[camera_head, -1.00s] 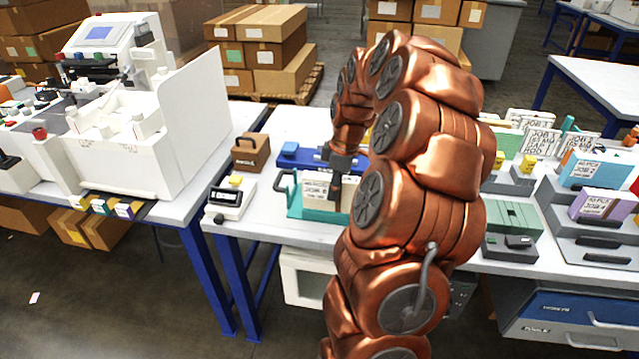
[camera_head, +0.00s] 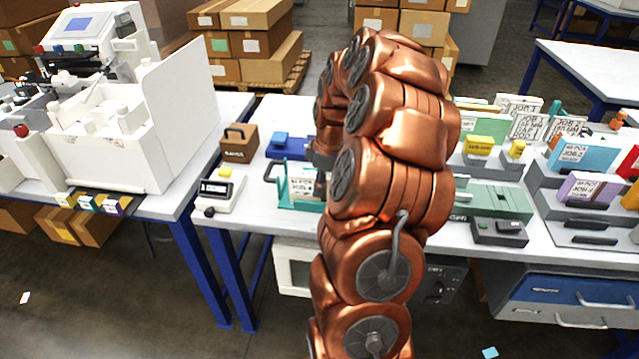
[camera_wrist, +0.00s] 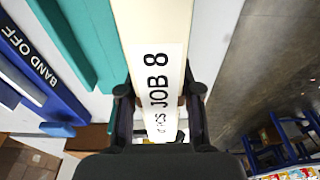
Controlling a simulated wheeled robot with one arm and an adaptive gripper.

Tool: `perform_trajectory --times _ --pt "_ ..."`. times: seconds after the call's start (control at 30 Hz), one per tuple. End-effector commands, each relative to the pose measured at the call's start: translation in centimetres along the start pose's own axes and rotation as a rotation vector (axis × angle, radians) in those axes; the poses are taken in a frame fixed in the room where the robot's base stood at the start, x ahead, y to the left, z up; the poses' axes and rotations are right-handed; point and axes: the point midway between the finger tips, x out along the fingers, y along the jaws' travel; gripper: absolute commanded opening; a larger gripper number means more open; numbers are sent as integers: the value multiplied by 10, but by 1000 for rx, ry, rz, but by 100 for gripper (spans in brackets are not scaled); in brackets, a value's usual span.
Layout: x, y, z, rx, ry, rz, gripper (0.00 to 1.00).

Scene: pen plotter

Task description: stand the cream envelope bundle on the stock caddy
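The cream envelope bundle (camera_head: 302,187) shows its white JOB 8 label beside the teal fixture (camera_head: 306,207) on the middle table. In the wrist view the bundle (camera_wrist: 155,35) runs between the two dark fingers of my gripper (camera_wrist: 160,95). The fingers flank its sides closely and appear shut on it. In the head view my copper arm hides most of the gripper and the bundle's right side. I cannot tell which thing is the stock caddy; no readable label names it.
A blue device (camera_head: 288,147), a brown handled box (camera_head: 238,141) and a small white device (camera_head: 217,190) stand near the bundle. Grey racks (camera_head: 590,212) with coloured bundles stand at the right. A white machine (camera_head: 130,135) stands on the left table.

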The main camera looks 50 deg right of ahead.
Motion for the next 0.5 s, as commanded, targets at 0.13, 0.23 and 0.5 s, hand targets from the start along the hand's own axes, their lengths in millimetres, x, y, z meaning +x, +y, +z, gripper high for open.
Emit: perform_trajectory --times 0.13,0.23,0.5 --pt "0 0 -1 -2 0 0 50" --pt "0 0 -1 -2 0 -1 58" --pt "-1 0 -1 -2 0 -1 58"
